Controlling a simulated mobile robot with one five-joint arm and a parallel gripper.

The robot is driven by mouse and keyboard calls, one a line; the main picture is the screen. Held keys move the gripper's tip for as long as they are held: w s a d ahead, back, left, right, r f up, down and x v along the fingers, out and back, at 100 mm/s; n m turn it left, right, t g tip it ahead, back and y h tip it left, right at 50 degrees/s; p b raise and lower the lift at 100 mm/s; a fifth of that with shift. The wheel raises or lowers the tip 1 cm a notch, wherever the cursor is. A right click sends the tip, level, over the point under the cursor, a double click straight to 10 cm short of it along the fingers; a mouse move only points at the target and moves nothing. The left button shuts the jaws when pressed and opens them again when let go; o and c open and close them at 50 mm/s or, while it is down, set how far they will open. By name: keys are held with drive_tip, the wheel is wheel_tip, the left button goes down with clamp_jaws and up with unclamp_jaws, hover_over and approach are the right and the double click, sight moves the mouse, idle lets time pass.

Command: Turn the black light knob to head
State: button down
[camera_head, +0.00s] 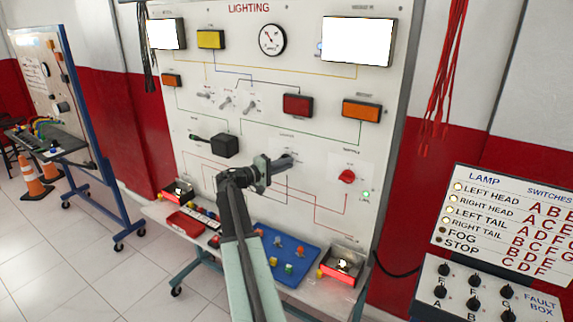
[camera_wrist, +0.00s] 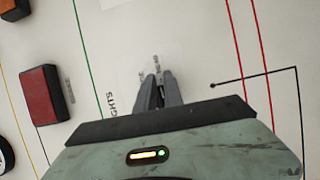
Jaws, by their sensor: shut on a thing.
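My gripper (camera_head: 287,161) reaches to the white LIGHTING board (camera_head: 220,75), at the spot marked LIGHTS. In the wrist view my gripper (camera_wrist: 156,80) has its fingers close together at the board, beside the LIGHTS lettering and small position marks. It is shut on the black light knob, which the fingers almost wholly hide, so I cannot read where it points. Two white headlamp panels (camera_head: 359,41) (camera_head: 166,34) glow at the top of the board.
A red knob (camera_head: 347,176) sits right of my gripper and a black lever box (camera_head: 225,145) sits left. Below are a blue tray (camera_head: 272,262) and a red tray (camera_head: 186,223). On the lamp panel (camera_head: 505,215), the head and tail dots are bright; fog and stop are dark.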

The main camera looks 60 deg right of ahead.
drive_tip(key=c, duration=1.5)
unclamp_jaws()
drive_tip(key=shift+w+d+r, duration=0.15)
drive_tip(key=shift+w+r, duration=0.05)
drive_tip(key=shift+w, duration=0.2)
drive_tip(key=shift+o, duration=0.2)
drive_tip(key=shift+f, duration=0.15)
drive_tip(key=v, duration=0.7)
drive_tip(key=shift+a, duration=0.4)
drive_tip(key=shift+w+f, duration=0.15)
